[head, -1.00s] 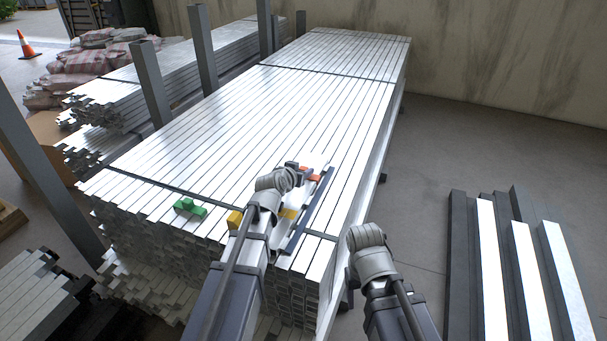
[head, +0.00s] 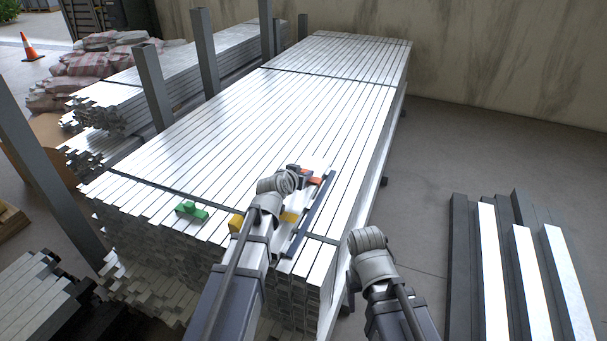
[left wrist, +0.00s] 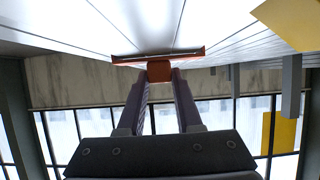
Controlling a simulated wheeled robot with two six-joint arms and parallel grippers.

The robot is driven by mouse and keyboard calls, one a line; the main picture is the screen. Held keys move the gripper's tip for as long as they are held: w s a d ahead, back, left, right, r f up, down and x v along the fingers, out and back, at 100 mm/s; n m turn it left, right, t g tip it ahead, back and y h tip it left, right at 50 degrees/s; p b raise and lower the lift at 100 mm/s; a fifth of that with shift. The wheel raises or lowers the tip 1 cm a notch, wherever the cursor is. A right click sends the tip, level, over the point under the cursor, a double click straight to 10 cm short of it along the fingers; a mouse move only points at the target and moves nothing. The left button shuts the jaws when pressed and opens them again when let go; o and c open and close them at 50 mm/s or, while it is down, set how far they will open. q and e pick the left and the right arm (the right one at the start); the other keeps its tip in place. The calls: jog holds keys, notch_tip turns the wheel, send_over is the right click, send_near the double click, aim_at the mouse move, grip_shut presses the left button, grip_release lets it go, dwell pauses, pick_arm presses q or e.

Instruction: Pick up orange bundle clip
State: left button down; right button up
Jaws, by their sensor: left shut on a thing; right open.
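The orange bundle clip (left wrist: 159,71) shows in the left wrist view between the fingertips of my left gripper (left wrist: 160,78), which is shut on it. The clip's wide bar lies at the near edge of the pale metal surface; I cannot tell whether it is lifted clear. In the head view, my left gripper (head: 299,170) is over the front right of the large metal stack, partly hidden by my wrist. Orange (head: 316,182) shows beside it. My right arm's wrist is at the stack's front right side, with its gripper hidden from view.
A green clip (head: 192,210) and yellow pieces (head: 236,222) lie near the front edge of the stack (head: 255,120). A dark bar (head: 312,217) lies right of my left gripper. Upright posts (head: 152,85) line the left side. Loose beams (head: 520,265) lie at right, with open floor between.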

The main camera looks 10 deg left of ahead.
pick_arm(q)
notch_tip(320, 180, up, 10)
jog(key=p, duration=0.9)
jog(key=shift+f, duration=0.15)
pick_arm(e)
notch_tip(320, 180, up, 10)
jog(key=shift+f, duration=0.2)
pick_arm(q)
jog(key=shift+s, duration=0.15)
pick_arm(e)
jog(key=shift+s+a, duration=0.1)
jog(key=shift+s, duration=0.1)
